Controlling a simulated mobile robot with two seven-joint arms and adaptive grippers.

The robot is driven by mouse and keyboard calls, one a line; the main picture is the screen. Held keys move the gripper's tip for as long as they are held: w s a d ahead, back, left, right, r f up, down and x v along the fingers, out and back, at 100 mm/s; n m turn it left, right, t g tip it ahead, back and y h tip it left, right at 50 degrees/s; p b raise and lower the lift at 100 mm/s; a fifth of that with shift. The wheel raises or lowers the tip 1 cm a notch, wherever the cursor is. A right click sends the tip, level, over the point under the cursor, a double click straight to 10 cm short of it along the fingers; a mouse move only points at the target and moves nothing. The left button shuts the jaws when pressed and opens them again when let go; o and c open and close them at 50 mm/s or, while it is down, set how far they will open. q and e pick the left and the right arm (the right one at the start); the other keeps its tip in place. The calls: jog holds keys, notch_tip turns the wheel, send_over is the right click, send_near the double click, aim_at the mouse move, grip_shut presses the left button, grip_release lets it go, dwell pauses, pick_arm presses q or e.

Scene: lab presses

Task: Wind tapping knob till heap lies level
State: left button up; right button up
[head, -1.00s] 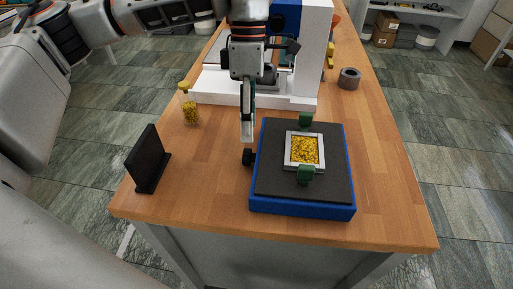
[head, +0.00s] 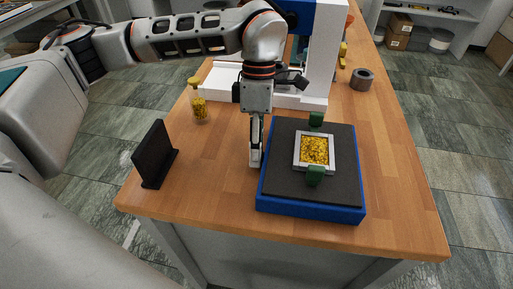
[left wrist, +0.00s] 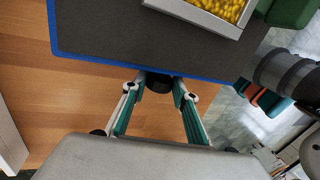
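The tapping stand, a blue base with a dark top (head: 285,180), stands at the table's front right. On it a pale square frame (head: 300,165) holds yellow grains (head: 317,150), between two green clamps. The grains nearly fill the frame; whether they lie level is hard to tell. The black knob (left wrist: 160,83) sticks out of the stand's left side; the gripper hides it in the head view. My left gripper (head: 256,164) points down beside the stand. In the left wrist view its fingers stand either side of the knob, seemingly with small gaps. My right gripper is not in view.
A black upright plate (head: 153,155) stands at the table's front left. A jar of yellow grains (head: 200,110) stands behind it. A white and blue press (head: 318,60) fills the back, with a grey ring (head: 361,79) to its right.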

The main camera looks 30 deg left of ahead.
pick_arm(q)
jog(key=shift+c, duration=0.6)
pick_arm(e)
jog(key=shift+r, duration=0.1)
pick_arm(q)
jog(key=shift+r+t+p, duration=0.15)
jog(key=shift+t+p, duration=0.15)
jog(key=shift+p, duration=0.1)
jog(key=shift+s+r+t+y+p, duration=0.15)
jog(key=shift+t+y+p, duration=0.15)
jog(key=shift+t+p, duration=0.35)
jog(key=shift+s+d+t+y+p, duration=0.15)
jog(key=shift+t+y+p, duration=0.15)
jog(key=shift+t+p, duration=0.5)
jog(key=shift+s+f+t, duration=0.1)
jog(key=shift+f+t, duration=0.15)
jog(key=shift+t, duration=0.5)
jog(key=shift+f+t+y+b, duration=0.1)
jog(key=shift+t+y+b, duration=0.2)
jog(key=shift+t+b, duration=0.15)
jog(key=shift+s+t, duration=0.1)
jog(key=shift+t, duration=0.25)
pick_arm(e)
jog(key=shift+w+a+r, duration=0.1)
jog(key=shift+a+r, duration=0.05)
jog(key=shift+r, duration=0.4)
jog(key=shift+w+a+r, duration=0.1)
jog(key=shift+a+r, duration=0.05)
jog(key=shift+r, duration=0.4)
